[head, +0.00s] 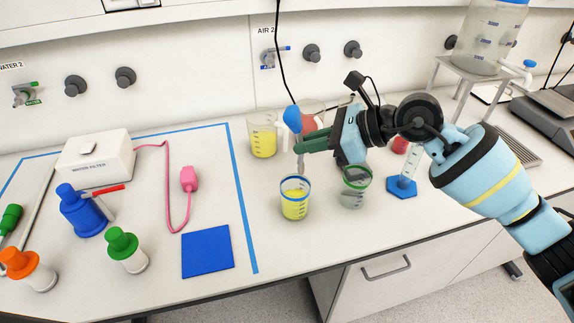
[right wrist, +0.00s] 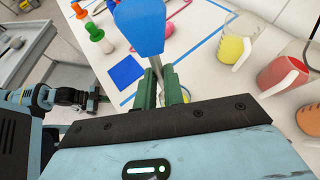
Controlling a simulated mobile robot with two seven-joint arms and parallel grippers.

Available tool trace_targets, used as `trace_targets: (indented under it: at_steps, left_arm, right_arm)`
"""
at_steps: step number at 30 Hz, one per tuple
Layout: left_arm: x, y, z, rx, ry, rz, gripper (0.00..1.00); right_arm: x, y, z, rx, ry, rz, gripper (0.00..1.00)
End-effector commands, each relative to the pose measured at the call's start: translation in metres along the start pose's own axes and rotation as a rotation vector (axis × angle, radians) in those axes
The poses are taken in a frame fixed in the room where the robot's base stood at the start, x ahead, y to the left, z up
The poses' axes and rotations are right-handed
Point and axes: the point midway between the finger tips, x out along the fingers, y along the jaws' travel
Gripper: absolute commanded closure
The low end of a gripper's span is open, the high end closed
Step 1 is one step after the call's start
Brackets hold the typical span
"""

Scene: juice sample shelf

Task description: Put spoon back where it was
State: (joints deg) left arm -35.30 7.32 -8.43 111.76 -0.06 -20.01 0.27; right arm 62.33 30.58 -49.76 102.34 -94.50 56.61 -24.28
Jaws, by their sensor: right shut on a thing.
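My right gripper (head: 301,143) is shut on the spoon, which has a blue handle end (head: 292,119) and a thin grey stem (head: 300,161). The spoon is roughly upright, handle end up. Its lower end is at the blue-rimmed beaker of yellow liquid (head: 295,204); I cannot tell whether it is inside or just behind it. In the right wrist view the blue handle end (right wrist: 138,25) rises above the green fingers (right wrist: 160,85). My left arm shows at the left of that view, its dark gripper (right wrist: 86,98) too small to read.
Jugs with yellow (head: 263,143) and red (head: 312,120) contents stand behind. A blue-based cylinder (head: 402,188) is to the right. A blue square (head: 208,251) and coloured bottles (head: 84,213) are left. The front counter is clear.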

Motion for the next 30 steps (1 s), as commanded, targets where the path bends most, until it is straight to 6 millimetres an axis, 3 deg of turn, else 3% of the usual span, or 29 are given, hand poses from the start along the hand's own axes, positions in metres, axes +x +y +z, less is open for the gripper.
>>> trace_targets:
  at_steps: [8,21,30]
  left_arm:
    - [0.0,0.0,0.0,0.0,0.0,0.0,1.0]
    - [0.0,0.0,0.0,0.0,0.0,0.0,1.0]
    - [0.0,0.0,0.0,0.0,0.0,0.0,1.0]
  right_arm:
    - [-0.034,0.009,-0.039,0.041,-0.001,-0.056,1.0]
    - [-0.114,0.014,-0.144,0.158,0.008,-0.271,1.0]
    - [-0.137,0.019,-0.173,0.187,0.008,-0.336,1.0]
